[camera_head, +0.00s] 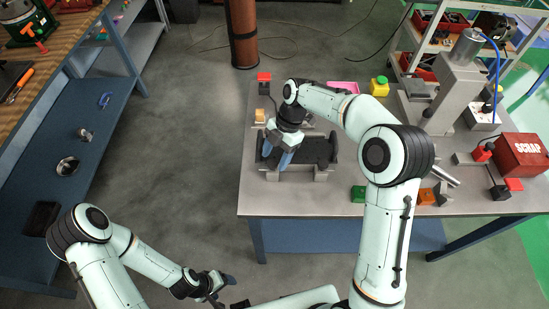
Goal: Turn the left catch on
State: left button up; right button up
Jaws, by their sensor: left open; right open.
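A dark fixture (318,151) with grey end blocks sits on the left part of the grey table. I cannot tell for certain which part is the left catch. A red-topped black piece (264,77) stands behind the fixture at the table's left edge, with a small orange block (260,116) in front of it. My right gripper (277,155) is open, with blue fingers pointing down over the fixture's left part; contact is unclear. My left gripper (224,285) is open, low in front of the table and away from the fixture.
The table (335,197) also carries a green block (358,193), a yellow block (379,86), a grey machine (452,85) and a red scrap box (521,155). A blue-shelved workbench (95,153) stands at left. Open floor lies between bench and table.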

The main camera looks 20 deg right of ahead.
jog(key=shift+a+f, duration=0.2)
jog(key=shift+f, duration=0.4)
jog(key=c, duration=1)
